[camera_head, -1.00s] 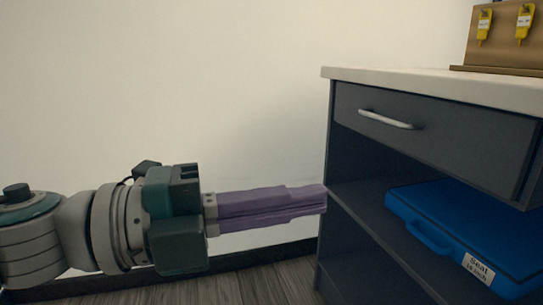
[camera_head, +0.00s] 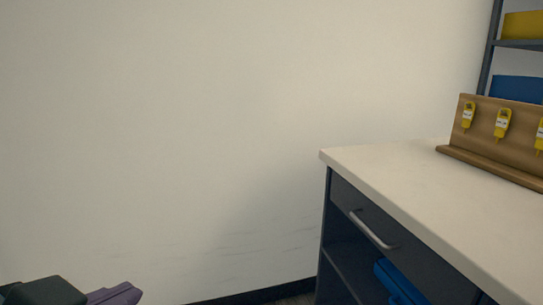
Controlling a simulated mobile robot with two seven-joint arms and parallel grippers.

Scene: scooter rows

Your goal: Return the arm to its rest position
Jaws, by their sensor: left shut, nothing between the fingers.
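My left gripper (camera_head: 118,294) shows only in part at the bottom left corner of the head view. Its purple fingers are together with nothing between them. The rest of the left arm is cut off by the picture's edge, apart from a dark block behind the fingers. The gripper is well to the left of the cabinet and touches nothing that I can see. My right gripper is not in view.
A dark cabinet with a pale worktop (camera_head: 400,175) stands at the right, its drawer handle (camera_head: 372,230) facing left. A blue case (camera_head: 397,284) lies on its open shelf. A wooden board (camera_head: 484,135) holds yellow tags. Behind is a shelf rack (camera_head: 490,45). The wall (camera_head: 180,120) is bare.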

